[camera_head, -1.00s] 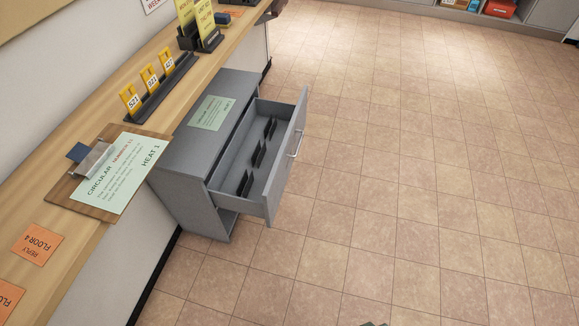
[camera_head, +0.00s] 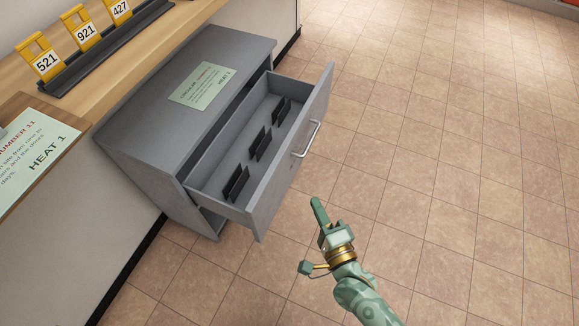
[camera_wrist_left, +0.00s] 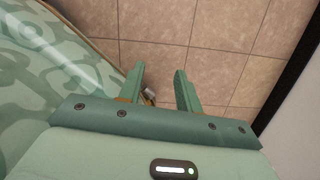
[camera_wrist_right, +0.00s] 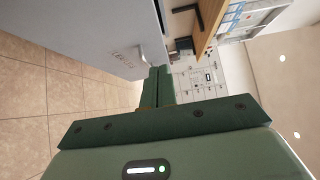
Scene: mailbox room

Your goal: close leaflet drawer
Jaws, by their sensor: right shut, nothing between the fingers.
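The leaflet drawer (camera_head: 259,215) is pulled out of the grey cabinet (camera_head: 150,150) in the head view. Inside it are several black dividers, and a silver bar handle (camera_head: 312,139) is on its front. My right gripper (camera_head: 317,203) is shut and empty. It is in front of the drawer, below and right of the handle, apart from the drawer front in the picture. The right wrist view shows its closed fingers (camera_wrist_right: 158,86) near a grey panel. My left gripper (camera_wrist_left: 162,88) shows only in the left wrist view, its fingers apart and empty above the floor.
A green leaflet (camera_head: 203,85) lies on the cabinet top. The wooden counter (camera_head: 150,42) runs along the wall, with yellow numbered tags in a black rack (camera_head: 115,38) and a clipboard (camera_head: 57,160). The tiled floor (camera_head: 450,150) to the right is clear.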

